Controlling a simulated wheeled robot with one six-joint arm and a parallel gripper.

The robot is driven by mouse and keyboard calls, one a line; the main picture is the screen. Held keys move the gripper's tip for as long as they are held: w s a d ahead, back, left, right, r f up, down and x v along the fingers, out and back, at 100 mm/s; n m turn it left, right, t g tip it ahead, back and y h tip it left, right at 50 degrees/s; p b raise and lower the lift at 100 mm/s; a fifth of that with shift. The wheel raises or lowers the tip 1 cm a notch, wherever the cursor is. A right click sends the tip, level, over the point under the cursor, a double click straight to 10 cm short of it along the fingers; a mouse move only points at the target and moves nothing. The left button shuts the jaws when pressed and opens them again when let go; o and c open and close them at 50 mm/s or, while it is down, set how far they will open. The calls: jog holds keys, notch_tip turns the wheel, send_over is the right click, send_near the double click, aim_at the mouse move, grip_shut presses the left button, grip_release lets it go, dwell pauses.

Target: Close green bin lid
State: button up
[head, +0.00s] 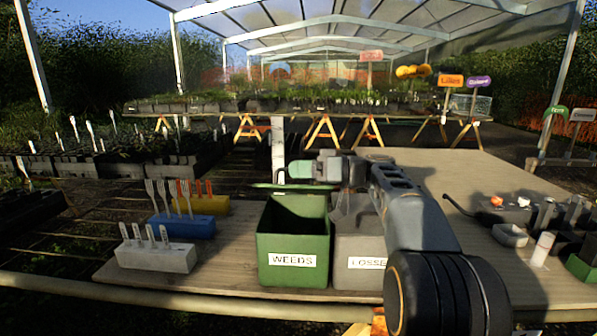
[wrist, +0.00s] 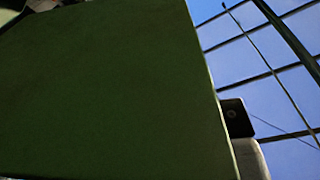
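The green bin (head: 293,245), labelled WEEDS, stands upright on the wooden table, and part of its inside shows. Its green lid (head: 268,186) shows as a thin, nearly edge-on strip just above the bin's rear rim, so the bin is not covered. My gripper (head: 302,171) is at the lid's height, over the rear of the bin. Whether it touches the lid, I cannot tell. In the wrist view a large green panel (wrist: 105,95), probably the lid, fills most of the picture. My fingers' opening is not clear.
A grey bin (head: 345,262) stands right beside the green one, partly behind my arm. Blue (head: 182,227), yellow (head: 212,206) and white (head: 156,257) tool holders stand to the left. Small pots and a tray (head: 510,235) are at the right.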

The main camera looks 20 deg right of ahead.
jog(key=o, duration=0.4)
jog(key=shift+o, duration=0.2)
jog(key=shift+r, duration=0.3)
notch_tip(320, 180, up, 3)
jog(key=shift+f+p, duration=0.15)
jog(key=shift+p, duration=0.65)
jog(key=s+r+p, duration=0.1)
jog(key=s+r, duration=0.8)
jog(key=s, duration=0.5)
jog(key=shift+r, duration=0.35)
